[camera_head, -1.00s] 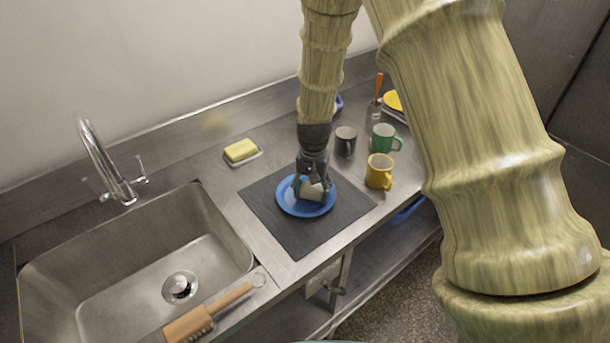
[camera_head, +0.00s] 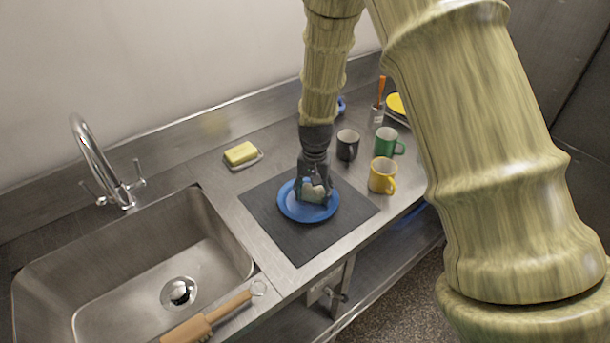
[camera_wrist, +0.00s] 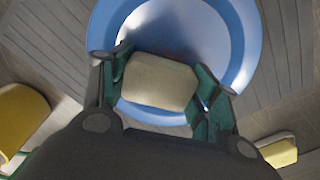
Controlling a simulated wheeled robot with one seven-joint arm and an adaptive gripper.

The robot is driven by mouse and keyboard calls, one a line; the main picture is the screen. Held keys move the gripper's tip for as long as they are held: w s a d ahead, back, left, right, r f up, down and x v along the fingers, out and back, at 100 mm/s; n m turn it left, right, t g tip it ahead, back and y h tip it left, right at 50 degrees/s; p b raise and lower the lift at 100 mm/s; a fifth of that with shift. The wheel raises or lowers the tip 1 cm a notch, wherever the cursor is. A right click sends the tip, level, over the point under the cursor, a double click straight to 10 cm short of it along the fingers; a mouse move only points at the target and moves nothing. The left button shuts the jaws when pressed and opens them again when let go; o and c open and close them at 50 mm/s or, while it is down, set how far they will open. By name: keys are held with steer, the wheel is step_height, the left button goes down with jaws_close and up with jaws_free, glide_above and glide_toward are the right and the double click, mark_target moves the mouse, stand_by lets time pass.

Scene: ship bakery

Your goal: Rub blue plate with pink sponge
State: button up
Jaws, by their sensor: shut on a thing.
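The blue plate (camera_head: 288,207) lies on a dark mat (camera_head: 300,245) on the steel counter; it also fills the upper part of the wrist view (camera_wrist: 246,50). My gripper (camera_head: 314,190) points down over the plate and is shut on a pale, cream-looking sponge (camera_head: 313,196). In the wrist view the sponge (camera_wrist: 158,82) sits between the two fingers, over the plate's near part. It does not look clearly pink. I cannot tell whether its underside touches the plate.
A yellow block on a small dish (camera_head: 241,153) stands behind left. Yellow (camera_head: 382,176), green (camera_head: 386,142) and dark (camera_head: 347,145) mugs stand to the right. The sink (camera_head: 130,275) and a wooden-handled brush (camera_head: 205,322) are left. The mat around the plate is clear.

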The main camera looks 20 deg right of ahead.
mark_target(305, 203)
steer(key=shift+a, duration=0.25)
steer(key=shift+s+a+p, duration=0.25)
steer(key=shift+s+a, duration=0.05)
steer(key=shift+a, duration=0.3)
steer(key=shift+s+a+p, duration=0.2)
steer(key=shift+s+a, duration=0.05)
steer(key=shift+a, duration=0.3)
steer(key=shift+s+a, duration=0.1)
steer(key=shift+a, duration=0.25)
step_height(305, 203, up, 2)
steer(key=shift+r+p, duration=0.2)
steer(key=shift+p, duration=0.55)
step_height(305, 203, up, 6)
steer(key=p, duration=0.4)
steer(key=shift+f, duration=0.2)
